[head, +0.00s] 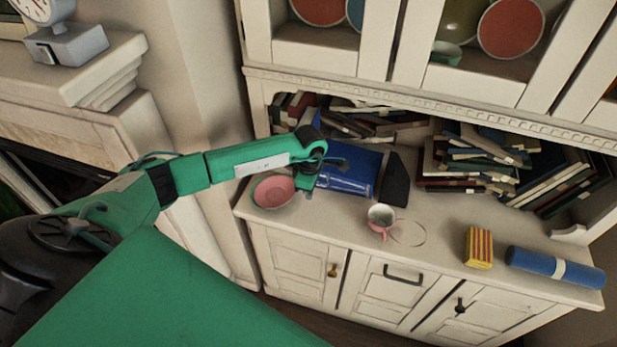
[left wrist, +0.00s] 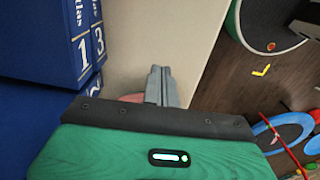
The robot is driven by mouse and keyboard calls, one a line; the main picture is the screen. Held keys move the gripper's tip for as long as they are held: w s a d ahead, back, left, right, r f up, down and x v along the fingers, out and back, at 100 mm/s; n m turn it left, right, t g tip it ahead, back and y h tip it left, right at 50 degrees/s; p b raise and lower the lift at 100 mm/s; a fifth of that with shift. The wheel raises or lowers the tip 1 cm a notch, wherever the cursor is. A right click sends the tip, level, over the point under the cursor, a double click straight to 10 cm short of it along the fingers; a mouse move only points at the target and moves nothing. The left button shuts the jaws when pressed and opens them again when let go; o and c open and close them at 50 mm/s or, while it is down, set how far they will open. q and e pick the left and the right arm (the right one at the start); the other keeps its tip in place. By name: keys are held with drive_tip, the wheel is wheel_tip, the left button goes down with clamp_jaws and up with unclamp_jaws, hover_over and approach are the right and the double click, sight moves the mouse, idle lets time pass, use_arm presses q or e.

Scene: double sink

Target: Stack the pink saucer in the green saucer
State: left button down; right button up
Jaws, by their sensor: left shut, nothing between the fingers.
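The pink saucer (head: 273,191) lies at the left end of the cabinet counter, near its front edge. A greenish rim (head: 291,203) shows along its lower right edge; I cannot clearly tell whether this is the green saucer under it. A sliver of pink (left wrist: 131,97) shows behind the hand in the left wrist view. My left gripper (head: 304,190) is just right of the saucer, pointing down. Its fingers (left wrist: 160,84) are shut with nothing between them. I cannot tell whether they touch the saucer. My right gripper is out of view.
Blue books (head: 350,168) stand right behind my left gripper. A pink cup (head: 381,216), a yellow-and-red striped box (head: 479,247) and a blue roll (head: 555,266) are farther right. Books fill the shelf (head: 470,160) behind. The counter's front edge is close.

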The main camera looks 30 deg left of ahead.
use_arm(q)
drive_tip(key=f, duration=0.1)
drive_tip(key=f+p, duration=0.1)
drive_tip(key=shift+s+a+f, duration=0.1)
drive_tip(key=shift+a+f, duration=0.2)
drive_tip(key=shift+f, duration=0.05)
drive_tip(key=shift+s+a+p, duration=0.25)
drive_tip(key=shift+a+p, duration=0.5)
drive_tip(key=shift+a, duration=0.3)
drive_tip(key=shift+s+a+f, duration=0.1)
drive_tip(key=shift+s+a, duration=0.05)
drive_tip(key=shift+a, duration=0.4)
drive_tip(key=shift+a, duration=0.1)
